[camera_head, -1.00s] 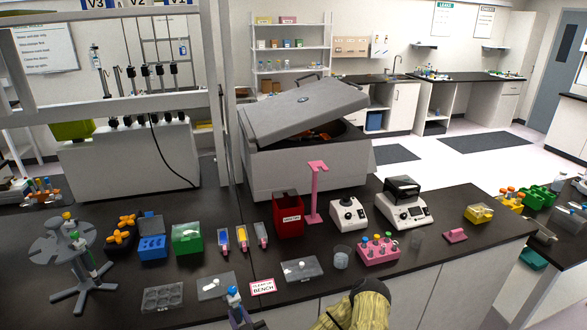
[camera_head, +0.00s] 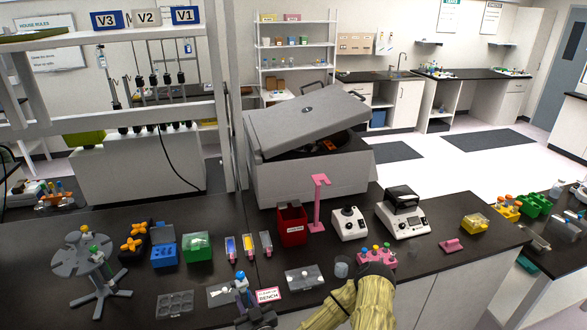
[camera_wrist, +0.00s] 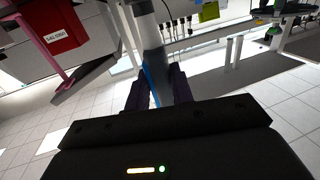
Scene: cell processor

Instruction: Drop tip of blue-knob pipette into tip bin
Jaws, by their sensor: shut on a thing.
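The blue-knob pipette (camera_head: 242,287) is upright in my gripper (camera_head: 256,317) near the front edge of the bench, its blue knob on top. In the wrist view, my gripper (camera_wrist: 157,88) has its dark fingers on either side of the pale pipette body (camera_wrist: 148,40), which has a blue stripe. The pipette's tip is hidden in the head view and cannot be made out in the wrist view. The red tip bin (camera_head: 292,228) with a white label stands on the bench, behind and to the right of the pipette. It also shows at upper left in the wrist view (camera_wrist: 64,38).
A pink stand (camera_head: 319,205) rises just right of the bin. A clean-bench sign (camera_head: 269,295) and a tray (camera_head: 304,279) lie near my gripper. A round pipette stand (camera_head: 83,262) is at left. A large grey lidded machine (camera_head: 290,180) stands behind the bin.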

